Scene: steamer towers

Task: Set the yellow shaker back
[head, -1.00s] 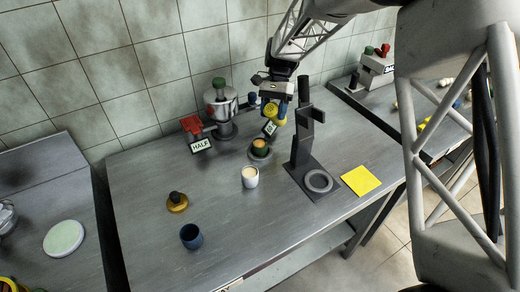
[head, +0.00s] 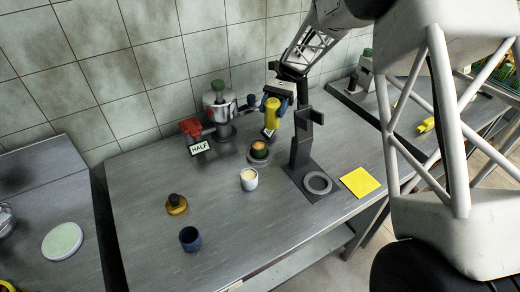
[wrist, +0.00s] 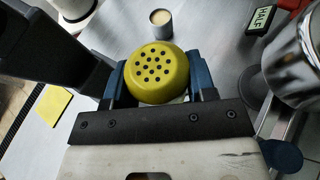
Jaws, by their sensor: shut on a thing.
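The yellow shaker (head: 271,113) is held between the blue fingers of my gripper (head: 272,103), above the table towards the back. In the head view it looks about upright. Its round holed top (wrist: 155,72) faces the camera in the wrist view, with the gripper (wrist: 158,84) shut around its sides. Below it and slightly left, a dark green cup (head: 259,151) with an orange-brown top stands on a grey round base. The shaker's lower end is hidden in the wrist view. A bare yellow square (head: 360,181) lies flat on the table at the right.
A black upright stand (head: 301,150) with a ring base is close right of the shaker. A silver pot (head: 218,102) and a HALF sign (head: 200,147) stand left. A white cup (head: 249,180), a blue cup (head: 190,239) and an amber pot (head: 176,206) stand nearer the front.

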